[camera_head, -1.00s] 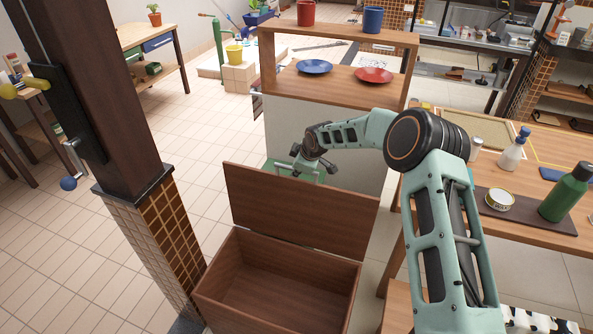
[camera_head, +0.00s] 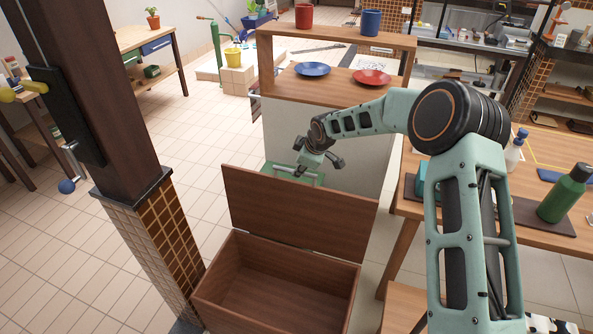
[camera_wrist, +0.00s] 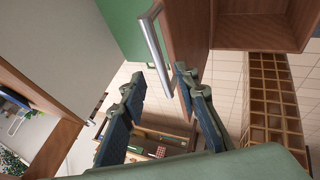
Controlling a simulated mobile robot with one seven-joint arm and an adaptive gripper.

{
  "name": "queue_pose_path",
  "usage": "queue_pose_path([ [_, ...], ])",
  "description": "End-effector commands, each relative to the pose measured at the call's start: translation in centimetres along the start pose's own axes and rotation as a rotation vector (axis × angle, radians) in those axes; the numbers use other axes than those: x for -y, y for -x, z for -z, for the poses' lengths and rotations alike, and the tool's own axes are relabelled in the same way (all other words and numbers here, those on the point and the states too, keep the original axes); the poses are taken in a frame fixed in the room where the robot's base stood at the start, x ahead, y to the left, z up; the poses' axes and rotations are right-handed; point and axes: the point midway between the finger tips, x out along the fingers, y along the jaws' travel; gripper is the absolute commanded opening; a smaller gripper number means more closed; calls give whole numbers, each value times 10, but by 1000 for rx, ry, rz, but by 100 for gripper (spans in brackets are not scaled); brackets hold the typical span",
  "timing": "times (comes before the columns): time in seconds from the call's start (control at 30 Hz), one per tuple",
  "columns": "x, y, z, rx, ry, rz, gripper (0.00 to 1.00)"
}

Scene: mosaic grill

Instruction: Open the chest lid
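The brown wooden chest (camera_head: 280,290) stands on the floor with its interior open to view. Its lid (camera_head: 298,215) is raised, standing up and leaning slightly back from the rear edge. My gripper (camera_head: 318,168) is behind the lid, near its top edge, partly hidden by it. In the wrist view my gripper (camera_wrist: 163,108) has its two dark fingers spread apart with nothing between them. A metal bar handle (camera_wrist: 155,52) lies just beyond the fingers, beside the lid (camera_wrist: 187,40); the right finger is close to the lid's edge.
A wooden shelf unit (camera_head: 335,92) with plates and cups stands behind the chest. A table (camera_head: 410,205) with bottles is to the right. A tiled pillar (camera_head: 165,235) is close on the left. A green surface (camera_wrist: 118,25) lies behind the lid.

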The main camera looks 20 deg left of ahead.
Motion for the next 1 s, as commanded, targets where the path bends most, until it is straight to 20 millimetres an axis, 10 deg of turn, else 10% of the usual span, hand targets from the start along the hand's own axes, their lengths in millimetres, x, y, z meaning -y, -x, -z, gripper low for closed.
queue_pose_path([
  [0.3, 0, 46, 0, 0, 0, -1, 29],
  [1.0, -3, 57, 6, 6, -13, -20, 29],
])
